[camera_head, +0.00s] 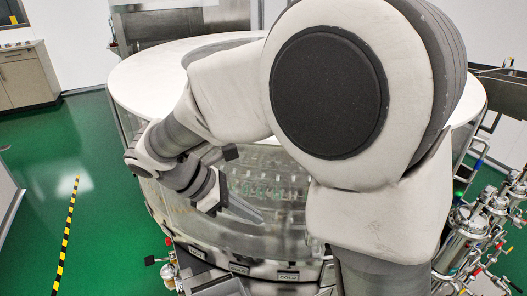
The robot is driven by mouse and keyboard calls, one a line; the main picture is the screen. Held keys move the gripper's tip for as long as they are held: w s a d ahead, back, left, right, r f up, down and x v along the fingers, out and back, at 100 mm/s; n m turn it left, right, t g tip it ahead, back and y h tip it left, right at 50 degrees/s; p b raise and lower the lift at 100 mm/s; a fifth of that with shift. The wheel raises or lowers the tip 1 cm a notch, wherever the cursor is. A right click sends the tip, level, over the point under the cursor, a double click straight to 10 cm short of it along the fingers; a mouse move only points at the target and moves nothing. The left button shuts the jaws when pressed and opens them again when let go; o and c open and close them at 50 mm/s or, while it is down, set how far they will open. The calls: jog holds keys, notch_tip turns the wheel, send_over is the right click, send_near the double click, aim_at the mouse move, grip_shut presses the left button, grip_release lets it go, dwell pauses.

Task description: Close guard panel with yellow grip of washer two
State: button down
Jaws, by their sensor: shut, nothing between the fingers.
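The washer (150,72) is a large round machine with a white top and clear curved guard panels (185,213) around its side. Rows of small parts show dimly behind the clear wall. I see no yellow grip; my arm covers much of the washer's front and right. I cannot tell which panel is the one with the yellow grip, or how far it stands open. My gripper (256,215) is shut and empty, in front of the clear wall left of centre, with its fingers pointing right and down. I cannot tell whether it touches the wall.
Metal pipework and a steel vessel (463,240) stand close at the right. Labelled plates (238,269) run along the washer's lower edge. A cabinet (25,75) stands at the far left. The green floor (100,200) at left is clear, with a yellow-black stripe.

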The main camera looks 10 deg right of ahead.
jog(key=w+d+f+n+b, duration=0.1)
jog(key=w+d+f, duration=0.1)
jog(key=d+f, duration=0.6)
jog(key=shift+d+h+b, duration=0.3)
jog(key=shift+d+b, duration=0.1)
jog(key=shift+d, duration=0.75)
jog(key=shift+d, duration=0.2)
